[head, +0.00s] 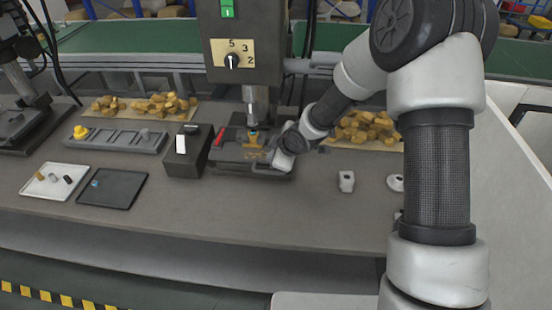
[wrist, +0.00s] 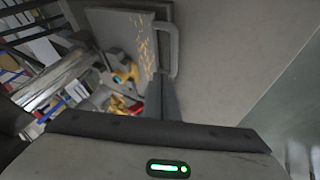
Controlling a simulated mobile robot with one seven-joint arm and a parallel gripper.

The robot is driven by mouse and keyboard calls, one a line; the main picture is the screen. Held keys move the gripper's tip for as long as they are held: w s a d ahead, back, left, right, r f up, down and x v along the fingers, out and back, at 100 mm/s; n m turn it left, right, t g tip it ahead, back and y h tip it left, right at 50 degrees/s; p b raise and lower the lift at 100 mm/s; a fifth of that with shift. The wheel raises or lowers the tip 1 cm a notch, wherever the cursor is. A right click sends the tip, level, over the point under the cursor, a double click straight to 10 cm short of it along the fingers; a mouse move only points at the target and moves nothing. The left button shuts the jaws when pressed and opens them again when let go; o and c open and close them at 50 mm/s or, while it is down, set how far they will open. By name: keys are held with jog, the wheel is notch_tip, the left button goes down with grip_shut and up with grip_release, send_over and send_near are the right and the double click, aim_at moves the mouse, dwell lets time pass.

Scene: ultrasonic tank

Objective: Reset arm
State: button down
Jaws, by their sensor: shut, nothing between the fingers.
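My arm reaches from the right of the head view, with its wrist low beside the machine head at the centre. My gripper (wrist: 163,92) shows in the wrist view as dark fingers, shut and empty, pointing toward a grey plate (wrist: 112,28) with a pale handle and scattered yellow marks. In the head view my wrist hides much of the gripper and of the machine bed's right side. The machine (head: 240,45) has a green switch and a dial. Its spindle (head: 256,100) hangs over the dark bed (head: 240,168). Whether my gripper touches the plate I cannot tell.
A dark box (head: 185,160) stands left of the bed. A white tray (head: 40,190) with small parts, a black tray (head: 125,200) and a grey holder (head: 100,140) lie further left. A small white block (head: 346,181) stands right. The front bench is clear.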

jog(key=s+d+r+m+h, duration=0.2)
jog(key=s+d+r+m, duration=0.2)
jog(key=d+r, duration=0.5)
jog(key=s+d+r+m+h, duration=0.3)
jog(key=s+d+r, duration=0.3)
jog(key=r, duration=0.5)
jog(key=s+d+r+m, duration=0.2)
jog(key=s+r+m, duration=0.2)
jog(key=s, duration=0.6)
jog(key=s+d+r+m, duration=0.3)
jog(key=s+r+m, duration=0.1)
jog(key=s, duration=0.7)
jog(key=shift+d+m+y, duration=0.3)
jog(key=shift+d+m, duration=0.05)
jog(key=shift+m, duration=0.35)
jog(key=c, duration=2.5)
grip_release()
